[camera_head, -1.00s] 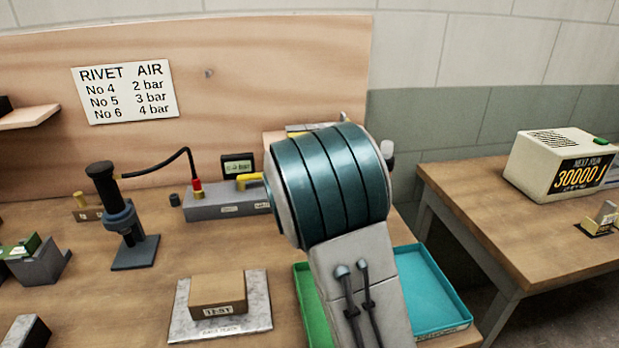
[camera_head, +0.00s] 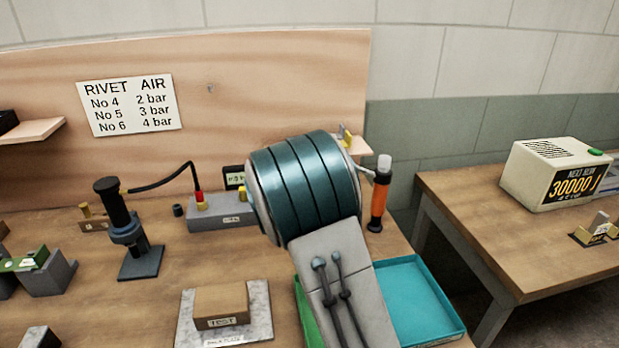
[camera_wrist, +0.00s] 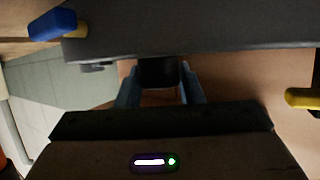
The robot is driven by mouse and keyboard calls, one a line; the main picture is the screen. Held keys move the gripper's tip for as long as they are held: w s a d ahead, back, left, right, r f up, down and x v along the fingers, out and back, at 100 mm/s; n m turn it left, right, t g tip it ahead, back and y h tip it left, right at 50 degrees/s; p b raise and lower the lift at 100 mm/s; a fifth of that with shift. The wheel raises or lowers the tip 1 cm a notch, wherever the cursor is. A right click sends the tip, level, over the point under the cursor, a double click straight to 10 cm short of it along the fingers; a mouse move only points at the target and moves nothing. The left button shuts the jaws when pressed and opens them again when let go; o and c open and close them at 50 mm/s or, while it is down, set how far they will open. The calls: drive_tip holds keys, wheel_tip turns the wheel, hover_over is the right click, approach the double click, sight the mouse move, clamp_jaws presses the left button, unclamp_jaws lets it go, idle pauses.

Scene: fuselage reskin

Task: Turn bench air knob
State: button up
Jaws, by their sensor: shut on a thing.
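The bench air unit is a long grey block (camera_head: 220,212) on the bench in the head view, with a red and yellow hose fitting at its left and a small display (camera_head: 233,178) partly showing behind it. Its right part is hidden by my arm. In the wrist view, the dark underside or face of a grey body (camera_wrist: 200,35) crosses the top. A short black knob (camera_wrist: 159,72) sticks out from it. My gripper (camera_wrist: 160,88) is shut on this knob, one bluish finger on each side. My gripper is hidden in the head view.
A yellow lever (camera_wrist: 303,98) is to the right of the fingers and a blue handle (camera_wrist: 52,25) to the left. An orange tool (camera_head: 379,200) stands right of my arm. A teal tray (camera_head: 415,300) and a test block (camera_head: 222,304) are nearer.

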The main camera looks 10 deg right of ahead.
drive_tip(key=shift+a+r+m+g+h+p, duration=0.1)
drive_tip(key=shift+r+m+g+h+p, duration=0.45)
drive_tip(key=shift+p, duration=2.05)
drive_tip(key=shift+f+m+h+p, duration=0.45)
drive_tip(key=shift+h+p, duration=0.1)
drive_tip(key=shift+p, duration=0.2)
drive_tip(key=o, duration=1)
drive_tip(key=shift+c, duration=0.2)
drive_tip(key=shift+f, duration=0.1)
drive_tip(key=v, duration=1.3)
drive_tip(key=shift+s+a+r, duration=0.2)
drive_tip(key=shift+s+r, duration=0.05)
